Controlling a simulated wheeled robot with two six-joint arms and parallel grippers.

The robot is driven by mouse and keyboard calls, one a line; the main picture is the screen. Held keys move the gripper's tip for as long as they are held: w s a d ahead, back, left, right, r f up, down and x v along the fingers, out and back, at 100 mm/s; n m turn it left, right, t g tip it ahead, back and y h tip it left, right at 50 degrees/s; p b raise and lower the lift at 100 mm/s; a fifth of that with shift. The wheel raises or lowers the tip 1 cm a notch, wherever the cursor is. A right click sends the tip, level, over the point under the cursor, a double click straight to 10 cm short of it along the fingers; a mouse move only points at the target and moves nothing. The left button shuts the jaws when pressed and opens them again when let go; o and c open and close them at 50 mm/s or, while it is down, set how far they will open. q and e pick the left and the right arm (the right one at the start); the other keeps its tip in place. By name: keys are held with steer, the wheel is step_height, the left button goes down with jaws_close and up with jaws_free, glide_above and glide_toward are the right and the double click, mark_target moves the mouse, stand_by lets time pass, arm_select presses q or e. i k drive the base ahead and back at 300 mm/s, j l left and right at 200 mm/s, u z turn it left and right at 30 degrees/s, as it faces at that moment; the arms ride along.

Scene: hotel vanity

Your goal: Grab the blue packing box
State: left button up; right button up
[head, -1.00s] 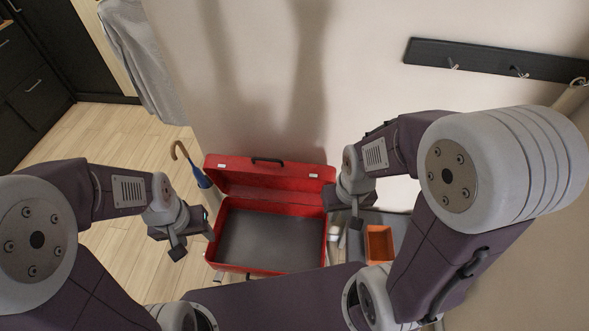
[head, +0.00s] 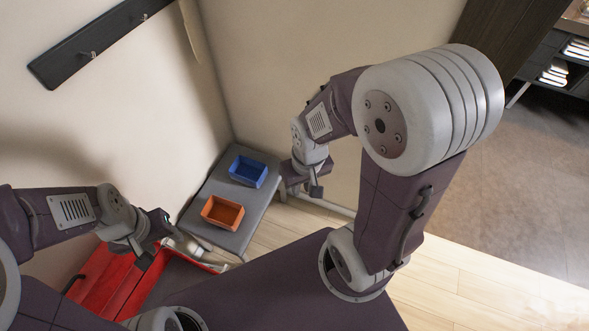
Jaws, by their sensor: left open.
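The blue packing box (head: 248,171) is open-topped and sits on the far part of a grey bench, against the wall. My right gripper (head: 303,190) hangs to the right of the blue box, apart from it, with its jaws apart and nothing seen between them. My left gripper (head: 152,243) is open and empty, at lower left over the red suitcase, well apart from the blue box.
An orange box (head: 222,212) sits on the nearer part of the grey bench (head: 205,186). The open red suitcase (head: 112,283) is at lower left, partly hidden by my arm. A black hook rail (head: 95,42) is on the wall. Wooden floor at right is clear.

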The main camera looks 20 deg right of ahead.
mark_target(249, 172)
steer(key=z, duration=0.3)
steer(key=i+l+u, duration=0.1)
steer(key=l+u, duration=0.75)
steer(key=l, duration=0.15)
steer(key=k+l+u, duration=0.1)
steer(key=l+u, duration=0.3)
steer(key=k+l+u, duration=0.15)
steer(key=l+u, duration=0.25)
steer(key=l, duration=0.2)
